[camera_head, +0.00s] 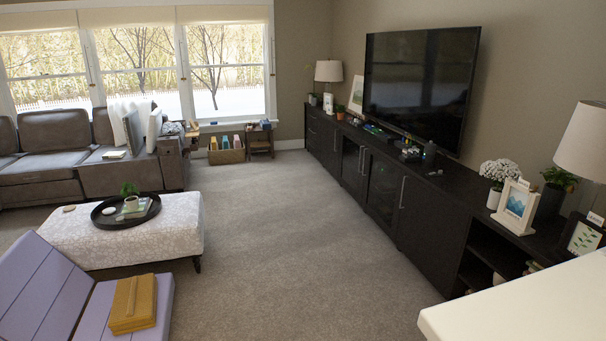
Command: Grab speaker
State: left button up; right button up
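A small dark upright object (430,155) stands on the long black media cabinet (434,208), just below the right part of the TV. It may be the speaker, but it is too small to be sure. Other small dark items (410,152) lie close to its left on the cabinet top. Neither of my grippers is in view.
The TV (420,85) is on the right wall. A white flower pot (493,199), picture frames (517,205) and a lamp (588,140) crowd the cabinet's near end. A white surface (530,310) fills the lower right. The patterned ottoman (165,228) is left; carpet (290,240) between is clear.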

aim_at(428, 164)
jog(key=i+j, duration=0.5)
jog(key=i, duration=0.25)
jog(key=i+j+z, duration=0.1)
jog(key=i+j, duration=0.45)
jog(key=i, duration=0.15)
